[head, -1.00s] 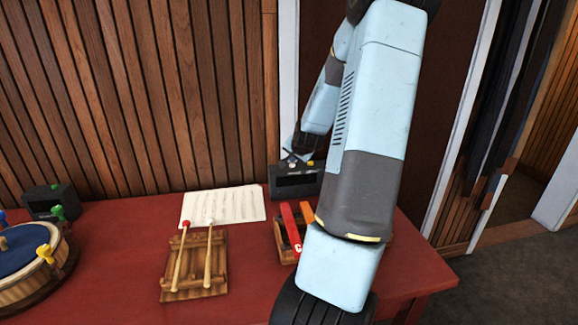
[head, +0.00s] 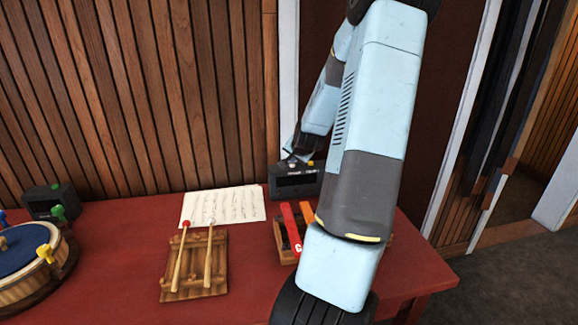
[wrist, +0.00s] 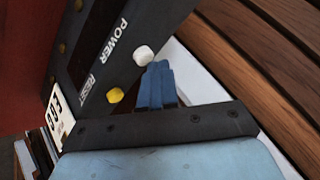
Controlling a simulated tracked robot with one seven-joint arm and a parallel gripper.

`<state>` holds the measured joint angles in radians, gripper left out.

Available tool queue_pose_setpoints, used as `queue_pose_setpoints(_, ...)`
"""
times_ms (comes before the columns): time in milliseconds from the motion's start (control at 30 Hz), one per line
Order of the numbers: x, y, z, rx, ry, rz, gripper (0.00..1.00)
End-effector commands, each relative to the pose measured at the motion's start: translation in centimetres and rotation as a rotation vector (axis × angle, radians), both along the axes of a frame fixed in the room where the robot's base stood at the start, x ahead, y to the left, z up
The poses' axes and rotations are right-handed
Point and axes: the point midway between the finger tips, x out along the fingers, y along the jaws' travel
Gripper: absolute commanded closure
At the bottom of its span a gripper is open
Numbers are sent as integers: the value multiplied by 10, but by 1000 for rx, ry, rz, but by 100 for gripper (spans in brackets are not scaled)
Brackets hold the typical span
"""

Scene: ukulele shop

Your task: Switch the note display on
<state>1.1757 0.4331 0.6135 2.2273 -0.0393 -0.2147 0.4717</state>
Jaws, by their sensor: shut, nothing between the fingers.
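The note display seems to be the dark box (head: 296,186) at the back right of the red table, partly behind my arm. In the wrist view the box (wrist: 105,65) fills the upper left. It has a white button (wrist: 143,55) by the word POWER and a yellow button (wrist: 115,95) by the word RESET. A pale panel (wrist: 60,117) with dark characters shows on its side. My gripper (wrist: 157,68) is shut and empty, its blue fingertips right beside the white button. I cannot tell if they touch it. In the head view my gripper (head: 289,158) is at the box's top.
A music sheet (head: 223,206), a wooden rack with two mallets (head: 195,285) and a block with coloured bars (head: 288,228) are on the table (head: 120,255). A drum (head: 30,265) and another dark box (head: 48,203) stand at the left. A slatted wall (head: 130,90) rises behind.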

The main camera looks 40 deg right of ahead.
Motion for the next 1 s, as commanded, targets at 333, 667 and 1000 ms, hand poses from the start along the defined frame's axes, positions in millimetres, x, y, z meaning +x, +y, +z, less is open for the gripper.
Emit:
queue_pose_setpoints(333,-3,0,-6,1,1,-1,100)
queue_pose_setpoints(667,-3,0,-3,0,1,-1,100)
queue_pose_setpoints(1000,-3,0,3,0,1,0,100)
